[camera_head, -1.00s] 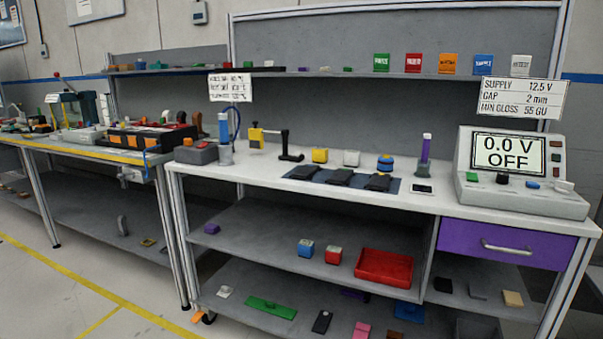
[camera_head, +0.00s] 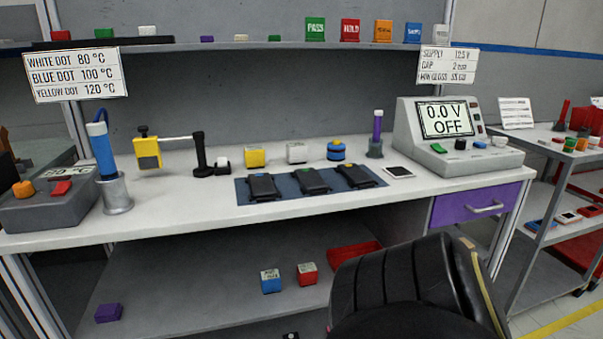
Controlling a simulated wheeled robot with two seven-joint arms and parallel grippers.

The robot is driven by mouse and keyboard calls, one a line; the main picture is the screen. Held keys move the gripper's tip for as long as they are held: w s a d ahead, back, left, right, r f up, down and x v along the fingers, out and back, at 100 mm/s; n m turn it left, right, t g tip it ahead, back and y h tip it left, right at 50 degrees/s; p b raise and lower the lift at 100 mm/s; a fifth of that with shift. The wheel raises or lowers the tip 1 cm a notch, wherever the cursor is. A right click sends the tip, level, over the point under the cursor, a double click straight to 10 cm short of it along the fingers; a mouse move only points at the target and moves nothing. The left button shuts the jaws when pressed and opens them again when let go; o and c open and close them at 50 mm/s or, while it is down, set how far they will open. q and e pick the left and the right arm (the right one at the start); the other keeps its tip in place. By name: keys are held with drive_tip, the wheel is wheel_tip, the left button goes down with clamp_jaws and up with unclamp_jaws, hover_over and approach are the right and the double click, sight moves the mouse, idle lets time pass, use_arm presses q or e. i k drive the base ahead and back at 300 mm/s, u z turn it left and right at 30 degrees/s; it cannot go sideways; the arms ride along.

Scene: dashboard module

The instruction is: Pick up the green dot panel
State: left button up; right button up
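Three dark panels lie side by side on a blue mat (camera_head: 245,192) on the white bench: a left panel (camera_head: 262,187), a middle panel (camera_head: 313,182) and a right panel (camera_head: 356,177). Neither of my grippers is in view.
A soldering station (camera_head: 50,208) is at the left. A meter reading OFF (camera_head: 450,140) stands at the right. A shelf (camera_head: 260,45) runs behind.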

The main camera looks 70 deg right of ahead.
sight(310, 180)
drive_tip(key=z, duration=1)
drive_tip(key=i, duration=0.95)
drive_tip(key=z, duration=1)
